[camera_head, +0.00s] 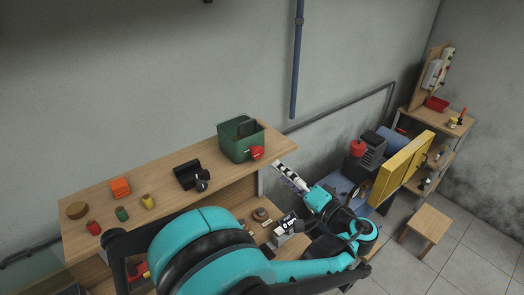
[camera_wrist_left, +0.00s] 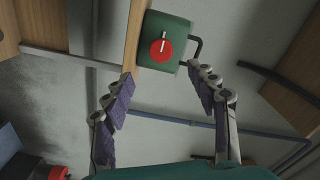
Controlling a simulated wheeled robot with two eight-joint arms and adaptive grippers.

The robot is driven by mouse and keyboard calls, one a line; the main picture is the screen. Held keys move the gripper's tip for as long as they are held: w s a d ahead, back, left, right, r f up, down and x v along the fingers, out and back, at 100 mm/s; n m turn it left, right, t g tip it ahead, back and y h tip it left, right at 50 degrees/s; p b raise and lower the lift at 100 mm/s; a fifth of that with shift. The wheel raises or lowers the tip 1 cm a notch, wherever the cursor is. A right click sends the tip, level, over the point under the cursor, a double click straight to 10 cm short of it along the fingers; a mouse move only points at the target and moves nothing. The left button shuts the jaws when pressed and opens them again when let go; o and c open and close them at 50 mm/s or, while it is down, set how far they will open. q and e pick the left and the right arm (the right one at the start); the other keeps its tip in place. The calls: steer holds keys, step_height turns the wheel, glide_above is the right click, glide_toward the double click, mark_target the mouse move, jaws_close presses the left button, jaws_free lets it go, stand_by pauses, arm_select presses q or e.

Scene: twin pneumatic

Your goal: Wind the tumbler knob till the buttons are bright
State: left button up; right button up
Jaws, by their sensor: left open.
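A green box (camera_head: 241,138) with a dark handle stands at the right end of the wooden shelf. A round red knob (camera_head: 257,153) sits on its side. In the left wrist view the red knob (camera_wrist_left: 161,51) shows a white upright mark on the green box (camera_wrist_left: 172,24). My left gripper (camera_head: 283,173) is below and right of the box in the head view, apart from it. In the left wrist view its purple-padded fingers (camera_wrist_left: 160,76) are spread, empty, with the knob ahead between their tips. I cannot make out any buttons or whether they are lit.
The wooden shelf (camera_head: 165,181) also holds a black device (camera_head: 187,174), an orange block (camera_head: 120,187) and several small coloured pieces. A lower bench has small parts. A yellow panel (camera_head: 402,165), a stool (camera_head: 427,225) and another workstation stand right. Pipes run along the wall.

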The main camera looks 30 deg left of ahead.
mark_target(259, 154)
arm_select(q)
steer(key=w+a+n+p, duration=0.1)
steer(key=a+n, duration=0.2)
steer(key=n, duration=0.1)
steer(key=w+a+n+p, duration=0.1)
steer(key=a+n, duration=0.2)
steer(key=n, duration=0.1)
steer(key=w+a+n+p, duration=0.1)
steer(key=a+n, duration=0.2)
steer(key=n, duration=0.1)
steer(key=shift+w+n, duration=0.3)
steer(key=shift+n, duration=0.1)
steer(key=shift+c, duration=0.3)
steer(key=c, duration=1.1)
